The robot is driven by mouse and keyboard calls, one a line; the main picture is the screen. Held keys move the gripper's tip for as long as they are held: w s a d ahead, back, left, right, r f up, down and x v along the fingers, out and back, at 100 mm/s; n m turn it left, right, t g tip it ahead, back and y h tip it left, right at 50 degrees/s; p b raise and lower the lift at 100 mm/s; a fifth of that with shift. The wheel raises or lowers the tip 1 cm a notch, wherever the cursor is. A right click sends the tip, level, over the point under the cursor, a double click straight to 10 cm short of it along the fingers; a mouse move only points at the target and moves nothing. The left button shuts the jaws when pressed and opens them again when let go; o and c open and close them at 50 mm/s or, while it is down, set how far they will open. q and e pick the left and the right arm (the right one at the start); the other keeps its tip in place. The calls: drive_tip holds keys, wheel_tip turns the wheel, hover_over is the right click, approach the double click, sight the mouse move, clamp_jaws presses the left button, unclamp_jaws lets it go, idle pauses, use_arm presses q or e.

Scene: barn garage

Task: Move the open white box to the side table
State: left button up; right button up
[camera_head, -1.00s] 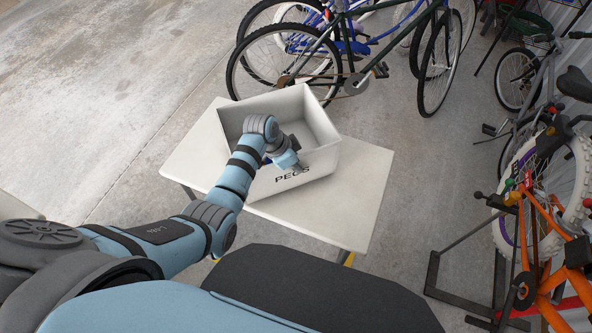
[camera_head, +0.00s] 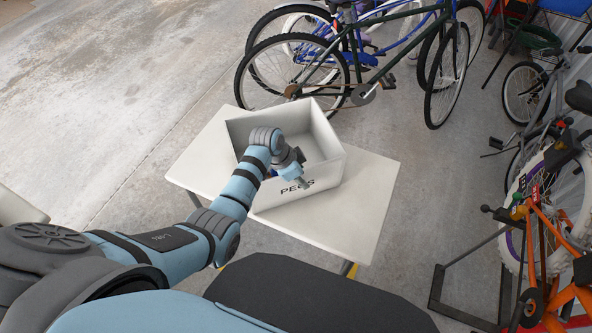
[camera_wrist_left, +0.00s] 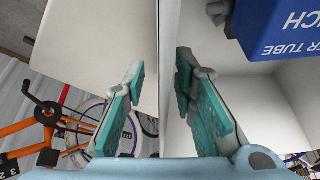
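The open white box (camera_head: 328,144), marked PEGS on its front wall, stands upright on a white table (camera_head: 350,222). My left gripper (camera_head: 302,182) is at the box's front wall, with a finger covering part of the lettering. In the left wrist view my left gripper (camera_wrist_left: 165,100) is open astride the wall (camera_wrist_left: 168,50), one finger outside and one inside, with gaps visible. A blue package (camera_wrist_left: 285,28) with white lettering lies inside the box. My right gripper is not in view. Which surface is the side table, I cannot tell.
Bicycles (camera_head: 300,65) stand close behind the table. An orange bicycle (camera_head: 550,260) and a dark metal stand (camera_head: 450,290) are at the right. A pale surface (camera_head: 15,207) shows at the left edge. The concrete floor at the upper left is clear.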

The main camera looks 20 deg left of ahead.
use_arm(q)
drive_tip(key=p+v, duration=0.2)
drive_tip(key=v, duration=0.9)
drive_tip(key=shift+r, duration=0.15)
drive_tip(key=shift+d, duration=0.1)
